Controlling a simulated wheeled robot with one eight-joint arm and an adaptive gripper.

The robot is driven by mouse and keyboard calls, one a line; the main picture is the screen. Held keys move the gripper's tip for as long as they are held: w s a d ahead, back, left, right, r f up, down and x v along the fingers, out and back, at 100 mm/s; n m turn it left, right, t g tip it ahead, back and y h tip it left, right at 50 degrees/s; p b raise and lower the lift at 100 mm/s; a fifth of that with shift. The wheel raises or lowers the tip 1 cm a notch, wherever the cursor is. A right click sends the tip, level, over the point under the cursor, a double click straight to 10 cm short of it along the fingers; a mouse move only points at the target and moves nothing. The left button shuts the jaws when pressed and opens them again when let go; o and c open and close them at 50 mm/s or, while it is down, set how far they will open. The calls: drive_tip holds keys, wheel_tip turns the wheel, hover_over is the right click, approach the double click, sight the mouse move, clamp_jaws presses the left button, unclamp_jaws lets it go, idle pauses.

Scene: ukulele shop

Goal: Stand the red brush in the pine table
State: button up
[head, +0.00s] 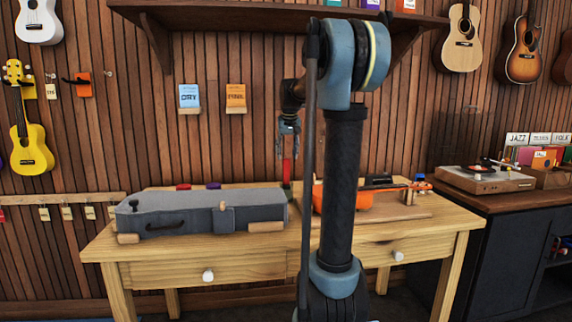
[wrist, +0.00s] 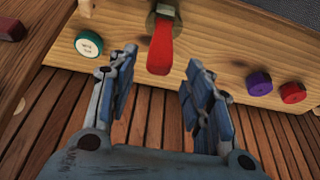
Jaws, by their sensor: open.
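The red brush (wrist: 160,52) shows its red handle in the wrist view, pointing toward me from a dull metal-coloured piece (wrist: 165,10) at the table's edge. In the head view the red brush (head: 287,170) looks upright near the back of the pine table (head: 220,271). The table top also shows in the wrist view (wrist: 215,58). My gripper (wrist: 162,60) is open, fingers on either side of the handle's line, with gaps to both. I cannot tell how the brush's lower end sits.
A grey case (head: 200,212) covers the table's left half. An orange ukulele (head: 345,199) lies to the right, partly behind my arm. A green-rimmed round tin (wrist: 89,43), a purple piece (wrist: 259,83) and a red piece (wrist: 292,93) are near the brush. A plank wall stands behind.

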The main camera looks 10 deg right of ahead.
drive_tip(key=s+f+g, duration=0.1)
drive_tip(key=s+f, duration=0.4)
drive_tip(key=s, duration=0.7)
drive_tip(key=s+f, duration=0.4)
drive_tip(key=s, duration=0.8)
drive_tip(key=s+f, duration=1.7)
drive_tip(key=s, duration=0.1)
drive_tip(key=shift+f+g, duration=0.25)
drive_tip(key=shift+g, duration=0.15)
